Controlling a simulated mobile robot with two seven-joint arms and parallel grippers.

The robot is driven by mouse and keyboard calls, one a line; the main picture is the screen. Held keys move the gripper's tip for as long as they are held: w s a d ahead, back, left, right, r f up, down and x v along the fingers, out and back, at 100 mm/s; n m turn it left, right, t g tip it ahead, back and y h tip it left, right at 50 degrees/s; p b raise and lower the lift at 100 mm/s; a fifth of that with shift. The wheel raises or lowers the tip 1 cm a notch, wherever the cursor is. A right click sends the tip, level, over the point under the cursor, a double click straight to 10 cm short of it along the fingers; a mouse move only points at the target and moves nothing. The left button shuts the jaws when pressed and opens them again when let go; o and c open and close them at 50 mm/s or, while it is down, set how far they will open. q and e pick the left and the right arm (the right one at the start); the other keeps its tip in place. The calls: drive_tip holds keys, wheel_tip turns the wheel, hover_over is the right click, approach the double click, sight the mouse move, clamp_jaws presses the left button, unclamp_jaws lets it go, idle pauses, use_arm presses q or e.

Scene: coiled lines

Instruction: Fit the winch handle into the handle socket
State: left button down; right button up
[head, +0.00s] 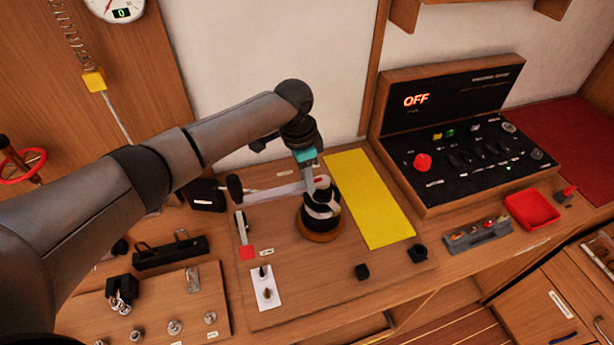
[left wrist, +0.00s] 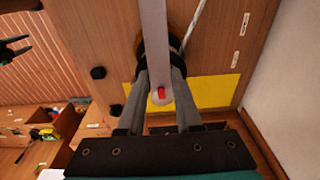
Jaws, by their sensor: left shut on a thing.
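The winch handle (head: 275,190) is a pale metal bar with a black grip at its left end in the head view. It lies roughly level above the board. My left gripper (head: 318,184) is shut on its right end, directly over the black and silver winch (head: 321,222). In the left wrist view the handle (left wrist: 154,45) runs up from between my two fingers (left wrist: 161,95), with a red mark near its end. The handle socket and the handle's lower end are hidden by the gripper and bar, so I cannot tell whether they touch. My right gripper is not seen.
A yellow mat (head: 368,198) lies right of the winch. A control console (head: 465,150) reading OFF and a red tray (head: 532,209) stand further right. A board with shackles (head: 215,297) lies front left.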

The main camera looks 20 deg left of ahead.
use_arm(q)
drive_tip(key=shift+f, duration=0.1)
drive_tip(key=c, duration=0.8)
unclamp_jaws()
drive_tip(key=shift+o, duration=0.6)
drive_tip(key=o, duration=0.5)
wheel_tip(320, 180, up, 3)
drive_tip(key=p, duration=0.3)
drive_tip(key=shift+f, duration=0.1)
wheel_tip(320, 180, up, 2)
drive_tip(key=shift+r+p, duration=0.1)
drive_tip(key=shift+p, duration=0.45)
